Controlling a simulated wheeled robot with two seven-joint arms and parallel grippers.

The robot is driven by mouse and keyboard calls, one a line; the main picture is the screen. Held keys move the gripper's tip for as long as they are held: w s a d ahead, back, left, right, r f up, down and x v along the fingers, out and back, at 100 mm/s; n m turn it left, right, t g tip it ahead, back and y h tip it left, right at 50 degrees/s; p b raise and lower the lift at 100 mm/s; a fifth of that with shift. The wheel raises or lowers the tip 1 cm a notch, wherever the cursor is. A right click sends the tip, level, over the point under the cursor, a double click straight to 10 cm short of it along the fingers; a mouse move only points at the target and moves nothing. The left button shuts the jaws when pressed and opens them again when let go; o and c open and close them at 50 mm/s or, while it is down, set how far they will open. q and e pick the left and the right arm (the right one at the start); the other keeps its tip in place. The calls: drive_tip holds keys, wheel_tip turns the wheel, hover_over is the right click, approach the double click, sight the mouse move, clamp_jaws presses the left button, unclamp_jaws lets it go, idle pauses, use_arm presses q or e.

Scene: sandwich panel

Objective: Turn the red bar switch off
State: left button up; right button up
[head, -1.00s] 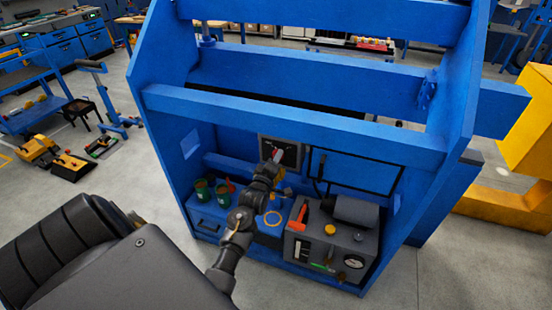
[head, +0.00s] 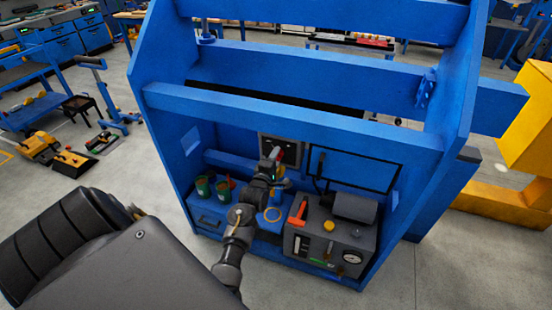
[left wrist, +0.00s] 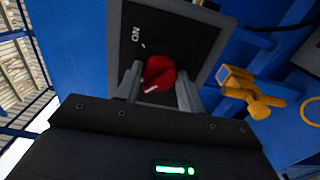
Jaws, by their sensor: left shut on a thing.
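The red bar switch (left wrist: 158,74) sits on a dark square plate (left wrist: 190,30) on the blue panel. An ON label shows upside down on the plate in the left wrist view. The bar has a white mark near its lower left end there. My left gripper (left wrist: 158,88) has one finger on each side of the bar and is shut on it. In the head view, the switch (head: 279,154) is partly hidden behind my left gripper (head: 272,160). My right gripper is not in view.
A blue frame (head: 280,112) with crossbeams surrounds the switch. A yellow fitting (left wrist: 250,90) is beside the switch plate. A closed blue door (head: 350,170) is to its right.

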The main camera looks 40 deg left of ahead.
use_arm(q)
drive_tip(key=o, duration=1)
drive_tip(key=shift+c, duration=0.2)
drive_tip(key=b+v, duration=0.2)
drive_tip(key=v, duration=0.8)
drive_tip(key=shift+s+d, duration=0.2)
drive_tip(key=shift+s, duration=0.1)
